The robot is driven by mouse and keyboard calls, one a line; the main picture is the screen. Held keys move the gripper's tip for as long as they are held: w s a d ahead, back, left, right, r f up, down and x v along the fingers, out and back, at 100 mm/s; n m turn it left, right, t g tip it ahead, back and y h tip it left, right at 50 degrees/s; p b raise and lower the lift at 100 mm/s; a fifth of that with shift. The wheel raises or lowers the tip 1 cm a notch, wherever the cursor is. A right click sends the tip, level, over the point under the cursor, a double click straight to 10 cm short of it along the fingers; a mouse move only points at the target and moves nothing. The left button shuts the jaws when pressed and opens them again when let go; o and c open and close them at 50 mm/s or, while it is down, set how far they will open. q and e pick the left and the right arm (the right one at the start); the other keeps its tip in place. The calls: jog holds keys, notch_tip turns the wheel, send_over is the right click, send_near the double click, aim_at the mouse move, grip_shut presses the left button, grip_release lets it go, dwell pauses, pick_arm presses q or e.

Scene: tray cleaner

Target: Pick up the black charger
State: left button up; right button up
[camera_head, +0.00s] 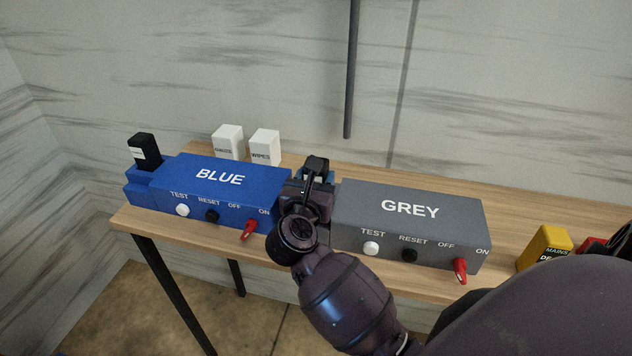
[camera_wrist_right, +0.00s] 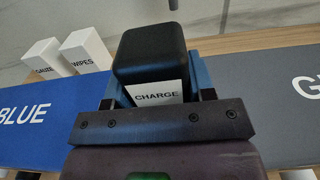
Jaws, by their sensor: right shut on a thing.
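The black charger (camera_wrist_right: 152,55), with a white label reading "CHARGE", is between the fingers of my right gripper (camera_wrist_right: 152,98) in the right wrist view. The gripper is shut on it. In the head view the charger's black top (camera_head: 316,164) shows just beyond my right gripper (camera_head: 312,182), in the gap between the blue box and the grey box. My wrist hides its lower part, so I cannot tell whether it touches anything below. A second black block (camera_head: 145,149) with a white label stands at the blue box's left end. My left gripper is not in view.
The blue box (camera_head: 218,176) and grey box (camera_head: 412,212) stand close on either side of my gripper, each with a red switch. White GAUZE (camera_head: 227,142) and WIPES (camera_head: 264,147) boxes stand behind. A yellow block (camera_head: 545,248) is at right on the wooden table (camera_head: 560,215).

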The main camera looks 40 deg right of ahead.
jog(key=shift+r, duration=0.15)
jog(key=shift+r, duration=0.35)
notch_tip(320, 180, up, 19)
jog(key=p, duration=0.2)
